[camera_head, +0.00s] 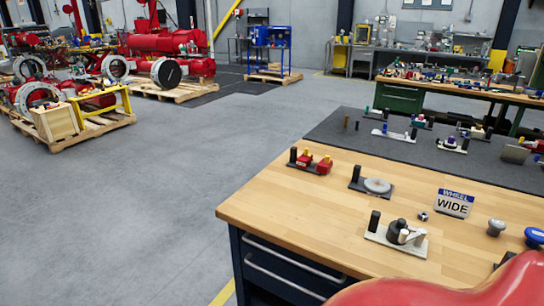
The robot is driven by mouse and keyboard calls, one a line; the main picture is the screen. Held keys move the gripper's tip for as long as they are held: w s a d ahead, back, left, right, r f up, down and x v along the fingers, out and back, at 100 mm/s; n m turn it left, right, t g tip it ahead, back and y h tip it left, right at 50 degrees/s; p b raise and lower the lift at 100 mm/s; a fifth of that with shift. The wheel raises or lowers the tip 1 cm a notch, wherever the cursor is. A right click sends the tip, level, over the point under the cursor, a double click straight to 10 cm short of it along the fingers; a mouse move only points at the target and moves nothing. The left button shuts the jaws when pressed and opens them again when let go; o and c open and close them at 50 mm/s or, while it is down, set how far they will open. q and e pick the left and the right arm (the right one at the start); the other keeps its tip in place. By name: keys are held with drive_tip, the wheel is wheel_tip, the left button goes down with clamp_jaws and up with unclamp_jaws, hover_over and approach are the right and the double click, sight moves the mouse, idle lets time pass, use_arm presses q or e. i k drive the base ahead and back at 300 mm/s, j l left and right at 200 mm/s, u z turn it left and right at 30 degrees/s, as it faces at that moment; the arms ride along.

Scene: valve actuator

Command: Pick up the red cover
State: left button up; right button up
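Two small red pieces sit on a dark plate (312,168) near the back left corner of the wooden workbench. The left red piece (304,160) and the right red piece (325,165) stand beside a black post (293,154). They are small in view, and I cannot tell which, if either, is the red cover. A large smooth red shape (450,294) fills the bottom right edge, very close to the camera. I cannot tell what it is. Neither of my grippers is in view.
The workbench (265,205) also holds a grey disc (376,186), a white plate (380,236) with black parts, a "WHEEL WIDE" sign (454,203), a grey knob (495,227) and a blue knob (535,236). Open floor (120,210) lies to the left.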

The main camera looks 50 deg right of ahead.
sight(304, 163)
drive_tip(key=i+j+z, duration=0.1)
drive_tip(key=i+z, duration=0.3)
drive_tip(key=i, duration=0.15)
drive_tip(key=i+j+z, duration=0.35)
drive_tip(key=i, duration=0.15)
drive_tip(key=l, duration=0.1)
